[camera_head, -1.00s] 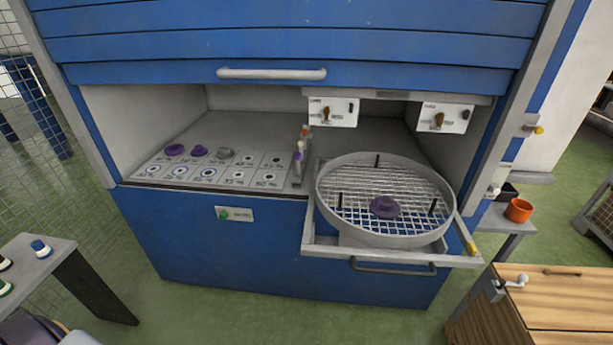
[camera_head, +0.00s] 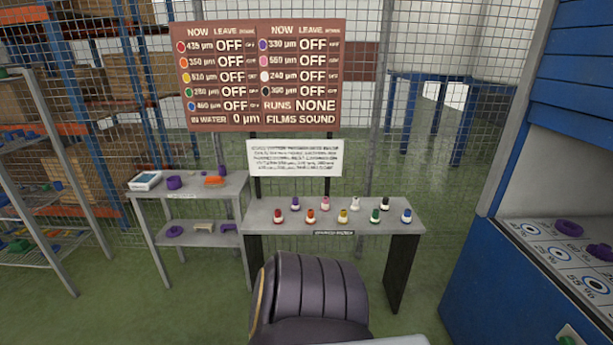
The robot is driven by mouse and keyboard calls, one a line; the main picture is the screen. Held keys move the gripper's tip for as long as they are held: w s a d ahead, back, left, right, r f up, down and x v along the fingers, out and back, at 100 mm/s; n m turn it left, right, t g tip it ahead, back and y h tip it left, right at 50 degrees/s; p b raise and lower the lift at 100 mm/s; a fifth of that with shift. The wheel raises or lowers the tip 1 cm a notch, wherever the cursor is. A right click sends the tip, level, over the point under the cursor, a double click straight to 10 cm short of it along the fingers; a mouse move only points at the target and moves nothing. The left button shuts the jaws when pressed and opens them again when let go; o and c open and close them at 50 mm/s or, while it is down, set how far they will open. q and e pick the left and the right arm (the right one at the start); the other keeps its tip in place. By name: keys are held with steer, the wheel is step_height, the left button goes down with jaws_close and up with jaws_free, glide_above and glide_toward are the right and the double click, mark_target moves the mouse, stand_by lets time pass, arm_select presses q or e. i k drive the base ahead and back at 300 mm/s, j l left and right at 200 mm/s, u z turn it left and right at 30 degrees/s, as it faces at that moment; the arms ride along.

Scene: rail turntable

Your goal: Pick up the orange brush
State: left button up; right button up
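A small orange object (camera_head: 214,181) lies on the top of the grey side table (camera_head: 150,193) at left of centre. It is the orange thing there that could be the brush, but it is too small to make out bristles. A purple ring-like piece (camera_head: 173,182) and a white device (camera_head: 145,181) lie to its left. Neither of my grippers is in view.
A grey table (camera_head: 262,222) with several coloured bottles stands right of the side table. A dark padded chair (camera_head: 310,295) is in front of it. A blue cabinet (camera_head: 500,275) is at right, a shelf rack (camera_head: 45,230) at left.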

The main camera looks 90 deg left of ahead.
mark_target(211, 181)
steer(key=u, duration=3.55)
steer(key=i+j+z, duration=0.6)
steer(key=j, duration=0.2)
steer(key=k+l, duration=0.05)
